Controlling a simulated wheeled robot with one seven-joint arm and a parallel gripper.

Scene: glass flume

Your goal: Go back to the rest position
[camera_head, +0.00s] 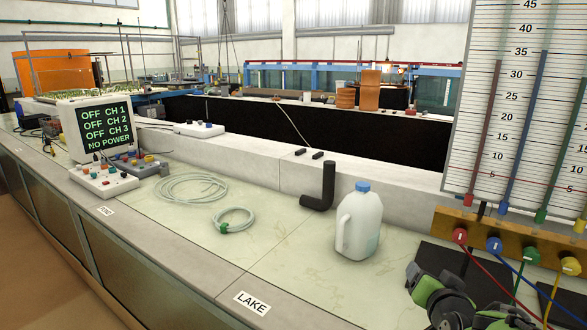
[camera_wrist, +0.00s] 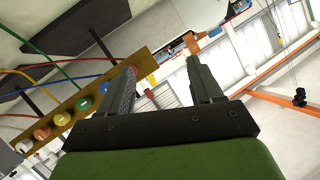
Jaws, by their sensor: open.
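My gripper (camera_wrist: 165,82) shows in the wrist view with its two dark fingers apart and nothing between them. In the head view, part of my green and black arm (camera_head: 440,295) shows at the lower right, in front of the manometer board; the fingertips cannot be made out there. The wooden strip with coloured knobs (camera_wrist: 75,108) lies left of the fingers in the wrist view. It also shows in the head view (camera_head: 450,220), below the scale board (camera_head: 515,90). I cannot tell how far the fingers are from it.
A white jug with a blue cap (camera_head: 359,225) stands on the bench beside a black elbow pipe (camera_head: 322,190). Coiled hoses (camera_head: 192,189) lie further left. A monitor (camera_head: 98,127) reading "NO POWER" and a control box (camera_head: 104,180) stand at the left.

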